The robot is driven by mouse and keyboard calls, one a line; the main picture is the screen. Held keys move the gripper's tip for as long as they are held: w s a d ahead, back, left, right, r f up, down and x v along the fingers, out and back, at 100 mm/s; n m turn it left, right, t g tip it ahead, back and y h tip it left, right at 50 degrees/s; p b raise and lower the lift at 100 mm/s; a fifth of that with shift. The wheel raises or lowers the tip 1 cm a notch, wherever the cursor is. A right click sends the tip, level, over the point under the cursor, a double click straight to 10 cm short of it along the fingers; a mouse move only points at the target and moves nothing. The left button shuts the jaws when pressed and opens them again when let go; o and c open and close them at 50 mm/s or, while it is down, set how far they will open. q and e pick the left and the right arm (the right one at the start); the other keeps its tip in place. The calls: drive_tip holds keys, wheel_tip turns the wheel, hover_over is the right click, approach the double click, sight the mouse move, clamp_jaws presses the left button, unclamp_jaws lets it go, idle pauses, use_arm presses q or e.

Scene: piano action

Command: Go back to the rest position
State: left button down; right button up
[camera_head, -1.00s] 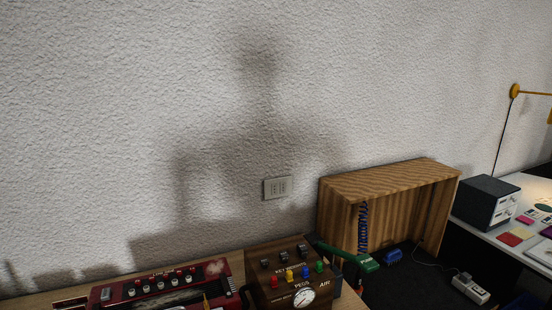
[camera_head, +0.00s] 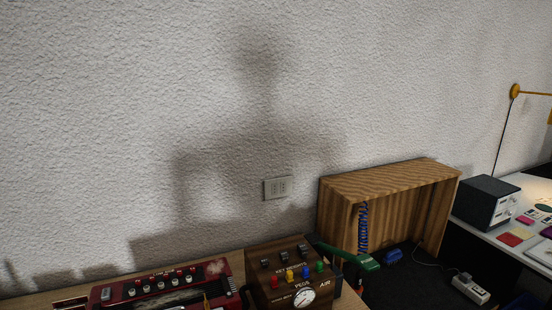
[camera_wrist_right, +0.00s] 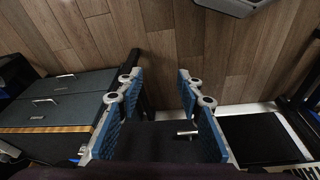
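In the right wrist view my right gripper (camera_wrist_right: 160,118) is open. Its two blue-padded fingers stand well apart with nothing between them, above a dark surface and a wood-plank floor (camera_wrist_right: 215,35). My left gripper does not show in either view. In the head view neither arm shows, only a blurred shadow (camera_head: 258,130) on the white textured wall.
A red device with knobs (camera_head: 150,291) and a brown box with a dial (camera_head: 284,265) stand on a wooden top. A wooden open case (camera_head: 390,178), a green tool (camera_head: 362,262) and a grey box (camera_head: 487,203) are to the right. Drawers (camera_wrist_right: 50,100) show in the right wrist view.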

drive_tip(key=s+d+f+g, duration=0.1)
drive_tip(key=s+f, duration=0.3)
drive_tip(key=f, duration=0.5)
drive_tip(key=s+f, duration=0.3)
drive_tip(key=f, duration=0.6)
drive_tip(key=s+d+f, duration=0.2)
drive_tip(key=s+f, duration=0.7)
drive_tip(key=s, duration=0.3)
drive_tip(key=shift+s+g, duration=0.25)
drive_tip(key=shift+g, duration=0.15)
drive_tip(key=shift+d, duration=0.1)
